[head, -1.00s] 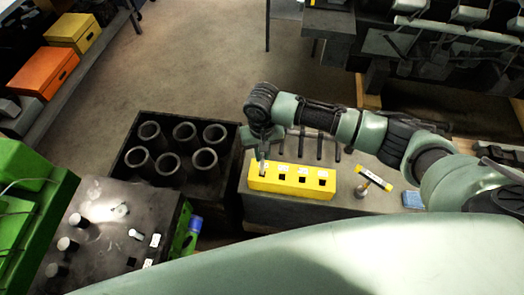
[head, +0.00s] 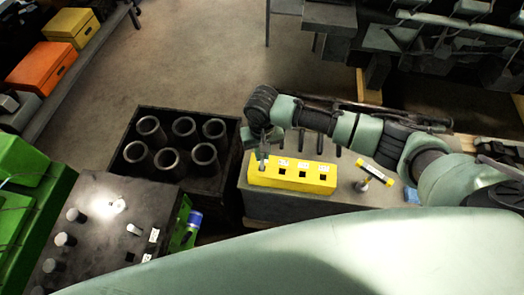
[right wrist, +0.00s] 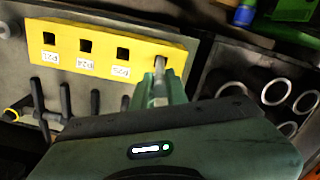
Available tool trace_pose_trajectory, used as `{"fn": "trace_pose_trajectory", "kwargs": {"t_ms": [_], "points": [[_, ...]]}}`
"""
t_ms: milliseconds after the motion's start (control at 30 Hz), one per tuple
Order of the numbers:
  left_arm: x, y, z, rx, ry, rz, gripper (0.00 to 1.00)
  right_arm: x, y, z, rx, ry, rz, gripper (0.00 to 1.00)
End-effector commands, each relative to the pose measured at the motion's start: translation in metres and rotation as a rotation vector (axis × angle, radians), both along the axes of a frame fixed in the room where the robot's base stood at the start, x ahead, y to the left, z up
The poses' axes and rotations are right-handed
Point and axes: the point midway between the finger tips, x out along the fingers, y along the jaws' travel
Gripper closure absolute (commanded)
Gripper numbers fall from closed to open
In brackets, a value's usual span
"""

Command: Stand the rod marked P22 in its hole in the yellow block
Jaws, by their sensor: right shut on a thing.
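The yellow block (head: 292,179) has a row of square holes with white labels, and it also shows upside down in the right wrist view (right wrist: 95,45). My right gripper (head: 263,151) is at the block's left end in the head view, shut on a pale metal rod (right wrist: 160,64). The rod is upright, with its end at the end hole of the block. I cannot tell how deep it sits. The rod's marking does not show, and the label beside that hole is hidden by the gripper. The other holes in view look empty. My left gripper is not in view.
Several dark rods lie on the grey bench behind the block. A black crate (head: 126,187) of dark cylinders is to the left. A dark table (head: 110,235) with small pegs is at lower left.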

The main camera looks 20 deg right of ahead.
Motion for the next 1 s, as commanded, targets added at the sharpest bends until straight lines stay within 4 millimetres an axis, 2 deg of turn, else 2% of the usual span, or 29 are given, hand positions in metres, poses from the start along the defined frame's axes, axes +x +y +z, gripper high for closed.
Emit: {"fn": "trace_pose_trajectory", "kwargs": {"t_ms": [1000], "points": [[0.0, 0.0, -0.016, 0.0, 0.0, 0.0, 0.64, 0.0, 0.0, -0.037, 0.001, 0.0, 0.0, 1.0]]}}
